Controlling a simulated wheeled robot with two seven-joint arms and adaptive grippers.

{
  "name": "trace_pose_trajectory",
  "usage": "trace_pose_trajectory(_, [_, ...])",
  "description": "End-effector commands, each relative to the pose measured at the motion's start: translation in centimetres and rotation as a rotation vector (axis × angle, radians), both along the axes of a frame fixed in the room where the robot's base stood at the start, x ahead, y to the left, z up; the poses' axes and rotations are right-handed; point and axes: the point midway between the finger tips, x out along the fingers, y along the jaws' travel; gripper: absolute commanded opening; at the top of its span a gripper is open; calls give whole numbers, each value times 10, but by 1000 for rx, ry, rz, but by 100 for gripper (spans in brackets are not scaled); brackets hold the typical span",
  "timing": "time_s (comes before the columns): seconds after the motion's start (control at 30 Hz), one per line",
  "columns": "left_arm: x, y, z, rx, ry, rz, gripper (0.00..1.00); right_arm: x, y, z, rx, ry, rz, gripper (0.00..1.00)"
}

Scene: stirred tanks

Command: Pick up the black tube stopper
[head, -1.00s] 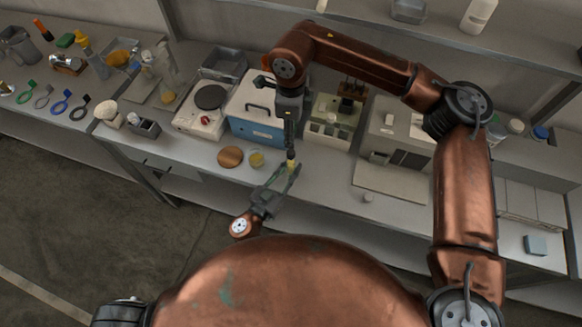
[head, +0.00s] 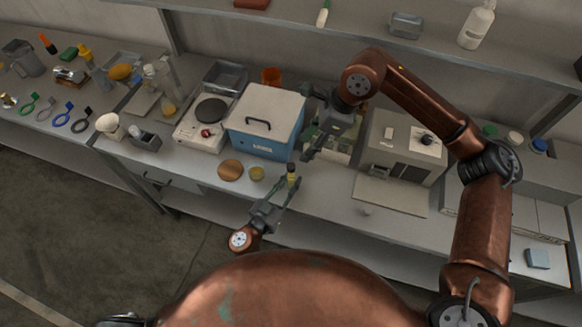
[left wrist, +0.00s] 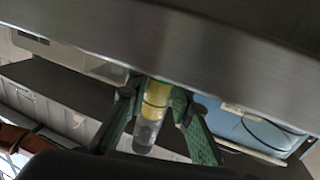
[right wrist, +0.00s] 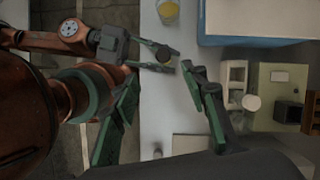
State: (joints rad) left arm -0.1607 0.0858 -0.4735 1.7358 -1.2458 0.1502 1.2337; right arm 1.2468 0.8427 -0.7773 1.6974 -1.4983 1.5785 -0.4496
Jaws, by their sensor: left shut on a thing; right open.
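My left gripper (head: 284,190) is shut on a small tube (left wrist: 154,108) with yellow in it, held in front of the bench. In the left wrist view the tube sits between the green fingers (left wrist: 155,112). The black stopper (right wrist: 163,54) shows as a dark round top at the held tube's end in the right wrist view. In the head view it is a small dark patch (head: 291,167) on top of the tube. My right gripper (head: 307,124) is open and empty, up and to the right of the tube. Its spread fingers also show in the right wrist view (right wrist: 160,70).
A blue and white box (head: 266,125) stands behind the tube. A brown disc (head: 230,170) and a yellow-filled beaker (head: 256,174) are left of it. A beige machine (head: 398,147) stands to the right, and a hotplate (head: 205,125) to the left.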

Motion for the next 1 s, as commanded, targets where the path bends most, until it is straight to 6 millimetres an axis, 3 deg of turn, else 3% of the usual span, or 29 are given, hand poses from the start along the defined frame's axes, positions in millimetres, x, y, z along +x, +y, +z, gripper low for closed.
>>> trace_pose_trajectory(0.3, [0,0,0,0,0,0,0,1,19,-48,4,0,1,41])
trace_pose_trajectory(0.57, [0,0,0,0,0,0,0,2,25,-62,4,-1,1,41])
trace_pose_trajectory(0.9, [0,0,0,0,0,0,0,7,39,-104,4,2,1,41])
trace_pose_trajectory(1.0, [0,0,0,0,0,0,0,7,41,-108,4,-1,1,41])
